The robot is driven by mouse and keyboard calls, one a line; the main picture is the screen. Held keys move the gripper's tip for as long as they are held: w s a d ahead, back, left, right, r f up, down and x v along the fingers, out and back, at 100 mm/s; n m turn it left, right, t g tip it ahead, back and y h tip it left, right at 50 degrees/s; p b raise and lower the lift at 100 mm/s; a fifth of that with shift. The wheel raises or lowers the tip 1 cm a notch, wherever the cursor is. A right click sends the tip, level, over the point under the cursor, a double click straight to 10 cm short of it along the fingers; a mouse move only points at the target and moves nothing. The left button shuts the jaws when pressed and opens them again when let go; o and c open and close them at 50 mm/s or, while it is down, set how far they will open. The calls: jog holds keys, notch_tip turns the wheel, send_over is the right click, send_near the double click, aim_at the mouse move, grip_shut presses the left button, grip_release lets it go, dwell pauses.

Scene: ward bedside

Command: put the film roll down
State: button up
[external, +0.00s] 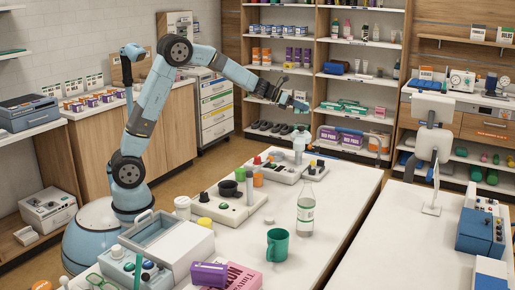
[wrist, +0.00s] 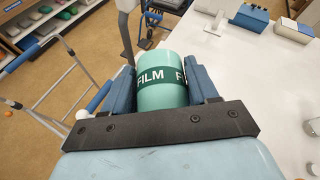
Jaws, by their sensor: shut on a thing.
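The film roll is a mint-green cylinder (wrist: 160,100) with a dark green band reading "FILM", in the middle of the wrist view. My gripper (wrist: 164,78) is shut on it, with one blue-grey finger on each side. In the external view my gripper (external: 287,99) is at the end of the outstretched arm, in the air above the far end of the white table (external: 345,190). The roll is too small there to make out clearly. The lower part of the roll is hidden behind the dark gripper bar in the wrist view.
A green mug (external: 277,245), a clear bottle (external: 305,212) and control boxes (external: 228,205) stand on the table. Its right-hand side has bare room. Filled shelves (external: 345,90) stand behind. A metal-framed stand (wrist: 65,75) shows left in the wrist view.

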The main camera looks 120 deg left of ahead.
jog(key=w+d+m+t+h, duration=0.1)
jog(key=w+d+m+h, duration=0.25)
jog(key=w+d, duration=0.8)
jog(key=m+h, duration=0.3)
jog(key=h, duration=0.1)
send_over(319, 195)
notch_tip(319, 195, down, 16)
jog(key=shift+w+d+f+n, duration=0.15)
jog(key=shift+f+n, duration=0.1)
jog(key=shift+f, duration=0.1)
jog(key=shift+f, duration=4.8)
jog(key=shift+f, duration=0.15)
jog(key=o, duration=1.2)
